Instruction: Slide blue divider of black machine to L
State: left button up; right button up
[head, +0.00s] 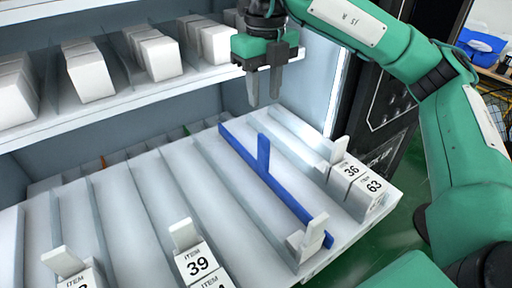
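The blue divider (274,186) is a long thin strip with an upright tab, running from back to front across the white slanted tray of the machine. Empty channels lie on both sides of it. My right gripper (264,101) reaches in from the right and hangs above the back part of the tray. Its two grey fingers point down and stand apart with nothing between them. They are above the divider's tab and apart from it in the picture. The black side of the machine (388,105) shows behind my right arm. My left gripper is not in view.
An upper shelf (130,108) holds rows of white boxes close to my gripper. Along the tray front stand white stops and labels, including 39 (197,264), 36 (350,170) and 63 (374,186). A blue object (482,45) lies at the far right.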

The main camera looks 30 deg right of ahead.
aim_at(264, 137)
jog(key=shift+f, duration=0.7)
notch_tip(264, 137, down, 11)
jog(key=p, duration=0.3)
jog(key=shift+s+r, duration=0.1)
jog(key=shift+r, duration=0.1)
jog(key=shift+f+p, duration=0.35)
jog(key=shift+f, duration=0.4)
grip_shut()
